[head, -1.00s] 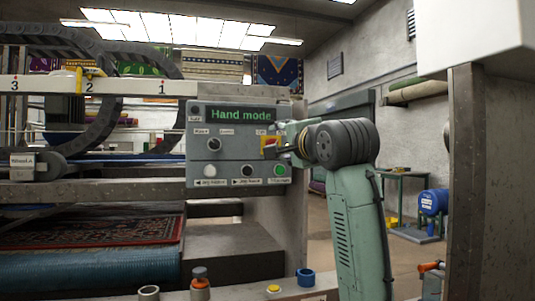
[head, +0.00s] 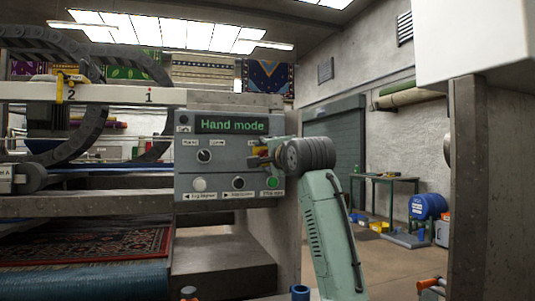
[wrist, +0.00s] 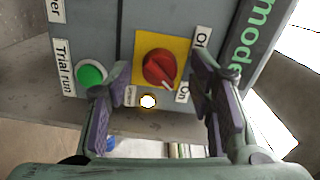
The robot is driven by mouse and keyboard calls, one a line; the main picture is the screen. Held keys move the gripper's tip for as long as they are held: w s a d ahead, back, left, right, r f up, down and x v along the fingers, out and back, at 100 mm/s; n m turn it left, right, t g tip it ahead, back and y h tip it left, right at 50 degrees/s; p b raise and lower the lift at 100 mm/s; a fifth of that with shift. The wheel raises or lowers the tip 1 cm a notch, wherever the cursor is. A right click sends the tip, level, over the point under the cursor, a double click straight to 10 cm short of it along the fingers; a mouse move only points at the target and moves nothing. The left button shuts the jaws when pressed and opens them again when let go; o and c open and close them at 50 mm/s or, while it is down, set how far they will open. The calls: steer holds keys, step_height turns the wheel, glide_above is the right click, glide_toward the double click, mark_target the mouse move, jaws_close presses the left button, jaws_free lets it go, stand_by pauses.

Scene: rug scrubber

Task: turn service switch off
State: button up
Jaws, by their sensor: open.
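The service switch (wrist: 158,67) is a red rotary knob on a yellow square plate in the wrist view, with labels reading "Of…" and "On" beside it. Its pointer end is turned toward the "On" label. A small lamp (wrist: 148,101) glows next to the plate. My gripper (wrist: 158,108) is open, with its two dark fingers on either side of the knob's line and apart from it. In the head view my gripper (head: 262,159) is at the right side of the control panel (head: 218,178) and hides most of the switch.
The panel display (head: 231,125) reads "Hand mode". A green button (wrist: 91,75) labelled "Trial run" lies close to one finger. A black selector knob (head: 204,156) and other buttons are on the panel. A concrete post (head: 465,180) stands at the right.

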steer(key=shift+w+a, duration=0.1)
steer(key=shift+w, duration=0.1)
jaws_close()
stand_by(0.6)
